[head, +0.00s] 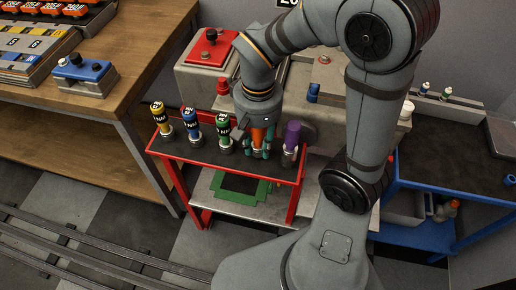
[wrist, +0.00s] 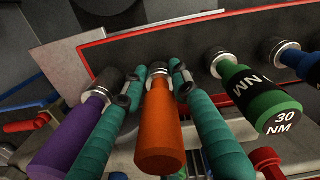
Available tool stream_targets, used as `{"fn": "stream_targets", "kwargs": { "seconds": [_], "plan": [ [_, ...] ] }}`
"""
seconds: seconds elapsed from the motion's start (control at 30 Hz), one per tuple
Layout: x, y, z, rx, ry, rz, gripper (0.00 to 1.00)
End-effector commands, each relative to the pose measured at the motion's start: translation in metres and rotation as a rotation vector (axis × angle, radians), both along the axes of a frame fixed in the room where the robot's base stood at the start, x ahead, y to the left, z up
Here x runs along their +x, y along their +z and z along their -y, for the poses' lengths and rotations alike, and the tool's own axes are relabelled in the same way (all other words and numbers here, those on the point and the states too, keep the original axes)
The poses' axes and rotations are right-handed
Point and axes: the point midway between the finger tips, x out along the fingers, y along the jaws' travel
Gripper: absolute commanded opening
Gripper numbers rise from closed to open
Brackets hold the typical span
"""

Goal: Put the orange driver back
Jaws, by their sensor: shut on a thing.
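The orange driver (wrist: 158,135) stands between the two teal fingers of my gripper (wrist: 158,78) in the wrist view. The fingers are shut on it near its metal collar. In the head view the orange driver (head: 258,138) is upright under my gripper (head: 257,148), in the row on the red-framed dark rack (head: 200,152), between the green and purple drivers. Its lower end is at the rack top; whether it is fully seated in a slot I cannot tell.
The purple driver (head: 291,138) stands close on the right. The green (head: 224,130), blue (head: 195,125) and yellow (head: 162,118) drivers stand to the left. A wooden bench (head: 140,65) is at the left and a blue cart (head: 440,185) at the right.

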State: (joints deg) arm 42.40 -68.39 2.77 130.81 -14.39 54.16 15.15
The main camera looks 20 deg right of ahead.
Motion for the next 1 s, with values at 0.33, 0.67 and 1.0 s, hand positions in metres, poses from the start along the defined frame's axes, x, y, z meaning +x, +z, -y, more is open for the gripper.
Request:
{"fn": "stream_targets", "kwargs": {
  "seconds": [0.33,0.67,1.0],
  "plan": [
    [0.000,-0.015,0.000,0.001,-0.001,0.001,0.00],
    [0.000,-0.018,0.000,0.001,0.000,0.000,0.36],
    [0.000,-0.018,0.000,0.001,0.000,0.000,0.47]
  ]
}}
